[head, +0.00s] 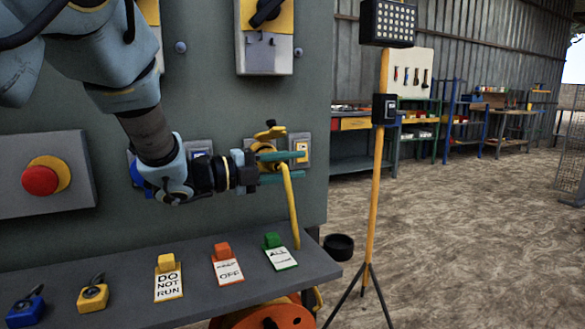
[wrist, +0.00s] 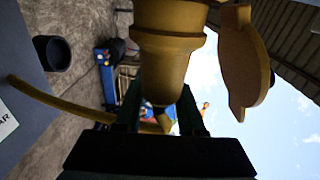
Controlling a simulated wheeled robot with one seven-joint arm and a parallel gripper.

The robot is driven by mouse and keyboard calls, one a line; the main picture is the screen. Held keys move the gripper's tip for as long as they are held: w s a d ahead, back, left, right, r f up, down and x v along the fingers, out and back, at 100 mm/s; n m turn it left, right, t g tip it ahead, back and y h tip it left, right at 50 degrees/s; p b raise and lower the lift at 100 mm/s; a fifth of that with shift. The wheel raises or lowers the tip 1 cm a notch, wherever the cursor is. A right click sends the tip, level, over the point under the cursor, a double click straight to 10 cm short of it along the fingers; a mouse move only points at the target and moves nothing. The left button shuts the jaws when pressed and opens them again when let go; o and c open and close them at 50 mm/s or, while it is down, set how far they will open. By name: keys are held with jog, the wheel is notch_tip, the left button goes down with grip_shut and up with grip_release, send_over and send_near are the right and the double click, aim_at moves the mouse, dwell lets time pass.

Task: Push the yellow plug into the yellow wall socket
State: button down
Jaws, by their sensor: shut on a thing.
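The yellow plug (wrist: 172,50) fills the top middle of the wrist view, with its narrow rear end between my fingers. My gripper (head: 286,167) is shut on it, its fingers pointing right along the grey panel. The plug's yellow cable (head: 292,205) hangs down to the ledge. The yellow wall socket (head: 262,147) is on the panel, just behind my gripper and partly hidden. Its raised lid (head: 270,131) also shows beside the plug in the wrist view (wrist: 242,62). The plug's front end lies at the socket; I cannot tell how deep it sits.
A blue socket (head: 199,148) and a pale socket plate (head: 300,148) flank the yellow one. A ledge (head: 130,280) with colored tags and locks juts out below. A yellow lamp stand (head: 378,190) stands right of the panel, near a black bucket (head: 338,246).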

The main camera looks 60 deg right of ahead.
jog(key=shift+w+d, duration=0.4)
jog(key=shift+w, duration=0.2)
jog(key=shift+c, duration=2.2)
grip_release()
jog(key=s+a+b, duration=0.3)
jog(key=s+a, duration=0.2)
jog(key=s, duration=0.2)
jog(key=shift+s, duration=0.15)
jog(key=shift+a, duration=0.1)
